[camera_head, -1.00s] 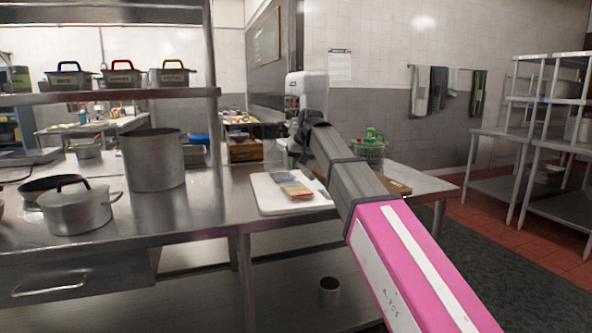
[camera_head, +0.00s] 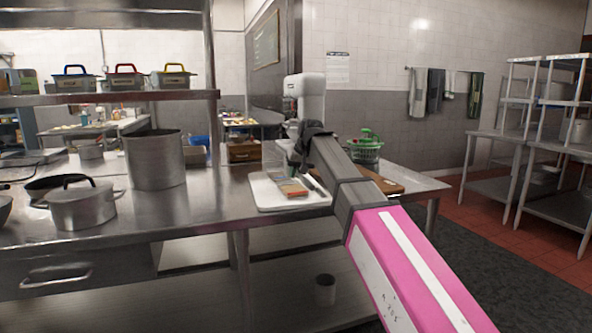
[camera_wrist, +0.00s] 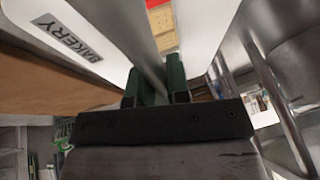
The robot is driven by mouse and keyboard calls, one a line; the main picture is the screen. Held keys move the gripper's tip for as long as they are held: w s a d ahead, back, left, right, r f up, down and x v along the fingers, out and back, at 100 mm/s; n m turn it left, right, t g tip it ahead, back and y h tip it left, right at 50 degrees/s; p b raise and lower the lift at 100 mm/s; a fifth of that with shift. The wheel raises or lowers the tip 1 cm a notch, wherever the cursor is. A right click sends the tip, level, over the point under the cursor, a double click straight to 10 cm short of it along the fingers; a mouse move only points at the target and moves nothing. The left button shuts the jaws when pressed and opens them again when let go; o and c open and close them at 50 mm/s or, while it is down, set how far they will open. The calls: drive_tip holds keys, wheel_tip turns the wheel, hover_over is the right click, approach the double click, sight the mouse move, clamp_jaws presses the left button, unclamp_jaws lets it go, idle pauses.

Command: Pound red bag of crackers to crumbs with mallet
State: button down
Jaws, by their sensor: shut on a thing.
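A white cutting board (camera_head: 262,196) lies on the steel table. On it are a packet with a red-orange face (camera_head: 291,187), which looks like the cracker bag, and a dark, slim object (camera_head: 317,184). In the wrist view the red of the bag (camera_wrist: 163,20) shows at the top, beyond my gripper. My gripper (camera_wrist: 156,88) has green fingers shut on a long grey metal handle (camera_wrist: 145,45) that extends toward the board. I cannot see a mallet head. In the head view my gripper (camera_head: 309,135) is a dark shape above the board's back right; its fingers are unclear.
A tall pot (camera_head: 154,160) and a lidded pot (camera_head: 82,205) stand at left on the table. A brown board (camera_head: 388,185) lies at right. Shelving racks stand at far right.

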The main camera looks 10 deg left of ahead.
sight(293, 190)
idle(0.4)
drive_tip(key=shift+f, duration=1.7)
drive_tip(key=shift+f, duration=0.1)
wheel_tip(293, 190, up, 6)
drive_tip(key=shift+r, duration=0.1)
drive_tip(key=shift+s, duration=0.1)
